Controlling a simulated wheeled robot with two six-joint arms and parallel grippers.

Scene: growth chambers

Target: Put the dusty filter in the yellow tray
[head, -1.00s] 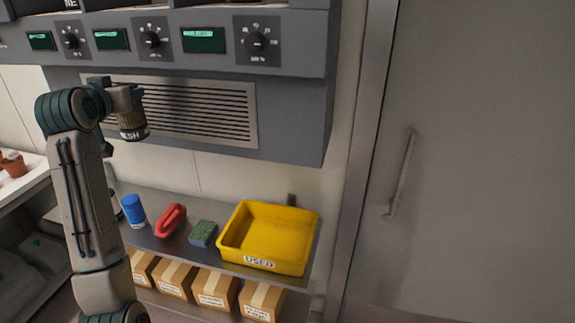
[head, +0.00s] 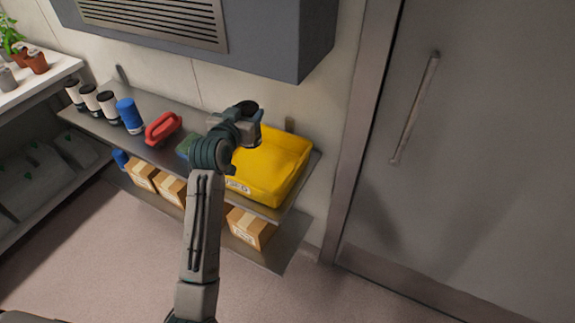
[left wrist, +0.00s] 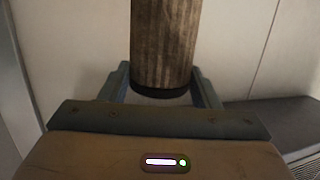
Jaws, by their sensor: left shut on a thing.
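The yellow tray (head: 290,150) sits at the right end of the metal shelf, with a partly covered label on its front. My left gripper (head: 248,122) is over the tray's left part in the head view, and my arm hides some of the tray. In the left wrist view, the gripper (left wrist: 162,90) is shut on the dusty filter (left wrist: 165,45), a brown streaked cylinder with a dark end band. My right gripper is not in view.
On the shelf (head: 105,132), left of the tray, are a green sponge (head: 183,147) partly behind my arm, a red-handled item (head: 163,128), a blue cylinder (head: 130,114) and several white-and-black canisters (head: 90,97). Cardboard boxes (head: 172,188) stand below. A grey cabinet (head: 270,40) overhangs the back.

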